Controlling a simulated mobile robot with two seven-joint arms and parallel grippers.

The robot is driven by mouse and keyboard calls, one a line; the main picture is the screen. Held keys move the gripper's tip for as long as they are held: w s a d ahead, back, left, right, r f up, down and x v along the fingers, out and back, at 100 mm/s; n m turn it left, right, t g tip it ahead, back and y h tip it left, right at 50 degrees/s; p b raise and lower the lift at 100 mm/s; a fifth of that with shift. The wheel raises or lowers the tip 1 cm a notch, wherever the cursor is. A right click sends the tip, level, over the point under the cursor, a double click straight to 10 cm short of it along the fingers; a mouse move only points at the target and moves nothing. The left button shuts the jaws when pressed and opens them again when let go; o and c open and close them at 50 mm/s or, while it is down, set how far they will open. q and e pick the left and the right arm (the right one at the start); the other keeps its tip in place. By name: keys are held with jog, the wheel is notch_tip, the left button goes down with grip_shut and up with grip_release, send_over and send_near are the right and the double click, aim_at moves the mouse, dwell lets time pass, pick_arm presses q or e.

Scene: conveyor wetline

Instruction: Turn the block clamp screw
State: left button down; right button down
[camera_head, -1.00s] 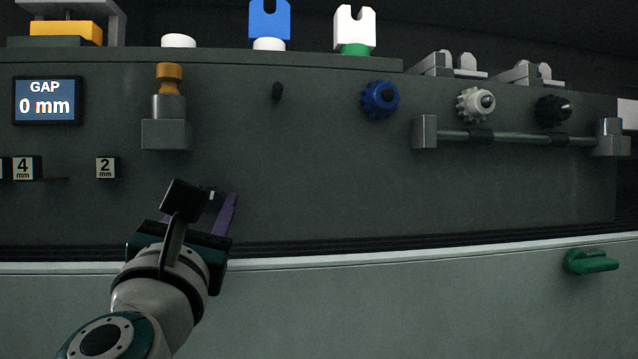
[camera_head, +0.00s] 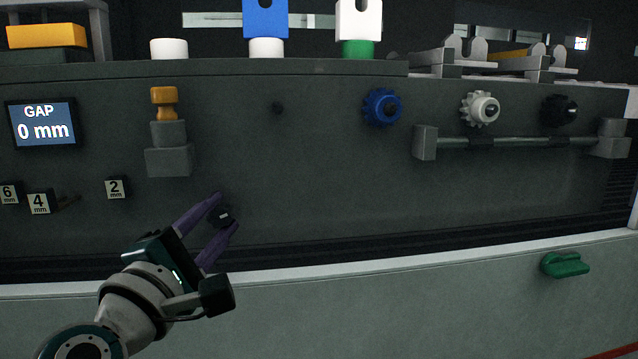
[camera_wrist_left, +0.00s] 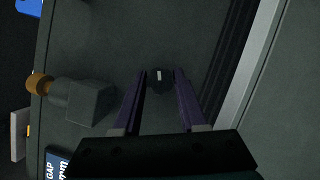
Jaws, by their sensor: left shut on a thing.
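A small dark round knob with a white mark (camera_head: 223,216) sits low on the machine's dark front panel; I take it to be the block clamp screw. My left gripper (camera_head: 222,217) has its two purple fingers on either side of the knob, shut on it. The left wrist view shows the knob (camera_wrist_left: 160,78) between the fingertips, its white mark along the finger direction. The fingers partly hide the knob's sides. My right gripper is not in view.
A grey block with an orange-topped post (camera_head: 166,130) sticks out above the gripper. A display (camera_head: 42,122) reads GAP 0 mm. Gauge blocks such as the 2 mm one (camera_head: 116,188) are at left. Blue (camera_head: 382,107) and white (camera_head: 480,108) knobs and a green handle (camera_head: 566,264) are to the right.

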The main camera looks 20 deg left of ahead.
pick_arm(q)
jog(key=m+p, duration=0.1)
jog(key=p, duration=0.1)
jog(key=m+g+p, duration=0.1)
jog(key=shift+r+m+p, duration=0.3)
jog(key=shift+m+p, duration=0.05)
jog(key=shift+m, duration=0.05)
jog(key=shift+f+m+g+h+p, duration=0.15)
jog(key=shift+m+g+h+p, duration=0.15)
jog(key=shift+m+p, duration=0.45)
jog(key=shift+f, duration=0.1)
jog(key=shift+c, duration=2.2)
grip_release()
jog(key=shift+s, duration=0.1)
